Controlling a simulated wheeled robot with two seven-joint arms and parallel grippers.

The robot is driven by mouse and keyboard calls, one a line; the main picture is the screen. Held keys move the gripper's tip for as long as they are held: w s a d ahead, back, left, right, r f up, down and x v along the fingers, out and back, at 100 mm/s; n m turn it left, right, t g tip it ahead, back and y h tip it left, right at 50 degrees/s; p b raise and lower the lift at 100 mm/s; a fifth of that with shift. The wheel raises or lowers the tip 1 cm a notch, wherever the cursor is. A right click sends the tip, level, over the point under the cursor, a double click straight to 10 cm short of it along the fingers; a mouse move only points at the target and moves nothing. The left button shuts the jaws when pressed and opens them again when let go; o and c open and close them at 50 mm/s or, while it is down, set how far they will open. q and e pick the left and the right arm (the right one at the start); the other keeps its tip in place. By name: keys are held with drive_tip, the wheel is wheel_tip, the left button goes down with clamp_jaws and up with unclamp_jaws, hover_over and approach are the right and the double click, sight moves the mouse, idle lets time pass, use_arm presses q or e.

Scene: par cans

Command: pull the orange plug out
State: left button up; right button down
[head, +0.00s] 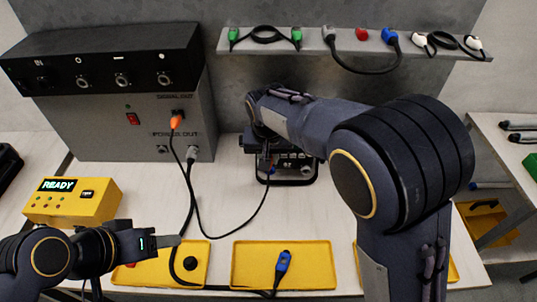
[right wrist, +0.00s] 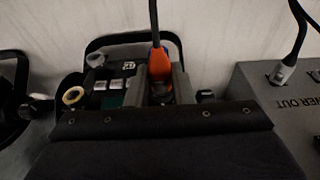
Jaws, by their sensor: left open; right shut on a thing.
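An orange plug (right wrist: 160,66) with a dark cable stands at the back panel of the par can (right wrist: 103,95) in the right wrist view. My right gripper (right wrist: 161,86) is shut on it, one grey finger on each side. The plug's lower end is hidden, so I cannot tell how deep it sits. In the head view my right arm covers part of the par can (head: 293,168). The cable's other orange plug (head: 176,121) is in the grey power box (head: 110,120). My left gripper (head: 165,241) is open and empty above the front left of the table.
A yellow READY box (head: 72,201) stands at left. Yellow trays (head: 245,262) lie along the front; a blue plug (head: 283,262) lies over one. A shelf (head: 310,45) with cables is at the back. Bare table (head: 225,190) lies left of the par can.

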drive_tip(key=shift+s, duration=1.75)
drive_tip(key=shift+s, duration=0.25)
drive_tip(key=n+g+p, duration=0.5)
drive_tip(key=n+p, duration=0.4)
drive_tip(key=n, duration=2.7)
hover_over(163, 263)
drive_tip(key=x, duration=0.2)
drive_tip(key=f+b, duration=0.3)
drive_tip(key=f, duration=0.1)
drive_tip(key=w+f+b, duration=0.1)
drive_tip(key=f+b, duration=0.2)
drive_tip(key=f, duration=0.1)
drive_tip(key=f+b, duration=0.3)
drive_tip(key=f, duration=0.1)
drive_tip(key=shift+w+f, duration=0.15)
